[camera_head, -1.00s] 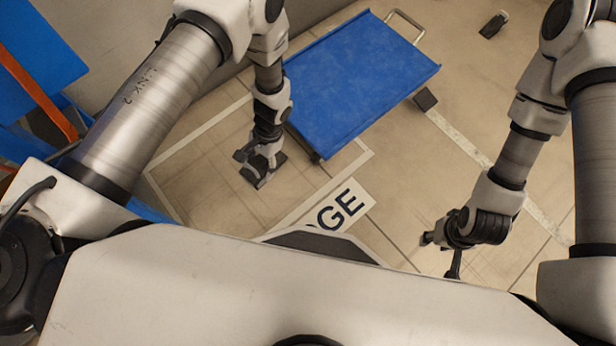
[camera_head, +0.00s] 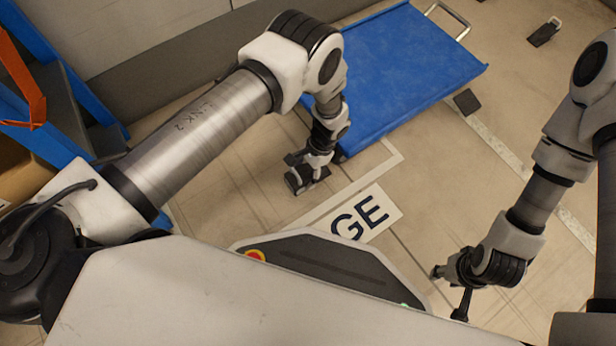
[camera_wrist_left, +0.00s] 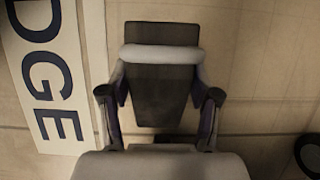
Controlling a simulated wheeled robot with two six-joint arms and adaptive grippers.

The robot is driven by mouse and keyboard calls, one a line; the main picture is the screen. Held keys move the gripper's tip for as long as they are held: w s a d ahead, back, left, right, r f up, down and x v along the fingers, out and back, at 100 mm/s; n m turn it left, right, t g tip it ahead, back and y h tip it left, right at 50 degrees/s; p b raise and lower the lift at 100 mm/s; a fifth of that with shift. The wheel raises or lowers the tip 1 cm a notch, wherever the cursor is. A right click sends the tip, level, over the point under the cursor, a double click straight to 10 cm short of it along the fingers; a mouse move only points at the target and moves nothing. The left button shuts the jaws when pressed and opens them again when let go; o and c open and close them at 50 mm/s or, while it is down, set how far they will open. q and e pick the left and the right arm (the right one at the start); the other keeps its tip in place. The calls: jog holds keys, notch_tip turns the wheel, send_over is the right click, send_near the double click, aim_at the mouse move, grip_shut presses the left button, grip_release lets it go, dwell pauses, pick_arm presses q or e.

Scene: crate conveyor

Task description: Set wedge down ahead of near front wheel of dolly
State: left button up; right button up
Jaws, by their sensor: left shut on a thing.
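My left gripper (camera_head: 308,174) is shut on a dark wedge (camera_wrist_left: 160,100), low over the floor by the dolly's near corner. In the left wrist view the wedge lies between the two fingers, with a pale bar across it. Whether it touches the floor I cannot tell. The blue dolly (camera_head: 415,72) stands to the right of and beyond this gripper. Its near front wheel (camera_head: 339,156) shows as a dark shape under the near corner, partly hidden; a round dark wheel (camera_wrist_left: 311,153) shows at the wrist view's right edge. My right gripper (camera_head: 449,292) is empty, its fingers apart.
A floor label (camera_head: 366,213) ending in "GE" and white floor lines (camera_head: 395,152) lie close to the wedge. Another dark block (camera_head: 544,32) is on the floor at the upper right, and one (camera_head: 466,102) is by the dolly's right corner. A blue rack (camera_head: 60,130) stands left.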

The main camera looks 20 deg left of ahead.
aim_at(307, 175)
pick_arm(q)
jog(key=shift+w+d+f, duration=0.1)
jog(key=shift+w, duration=0.4)
jog(key=f+b, duration=0.3)
jog(key=shift+w+f+b, duration=0.3)
jog(key=shift+w, duration=0.05)
jog(key=shift+r, duration=0.2)
jog(key=shift+f, duration=0.2)
jog(key=o, duration=1.7)
jog(key=shift+c, duration=0.2)
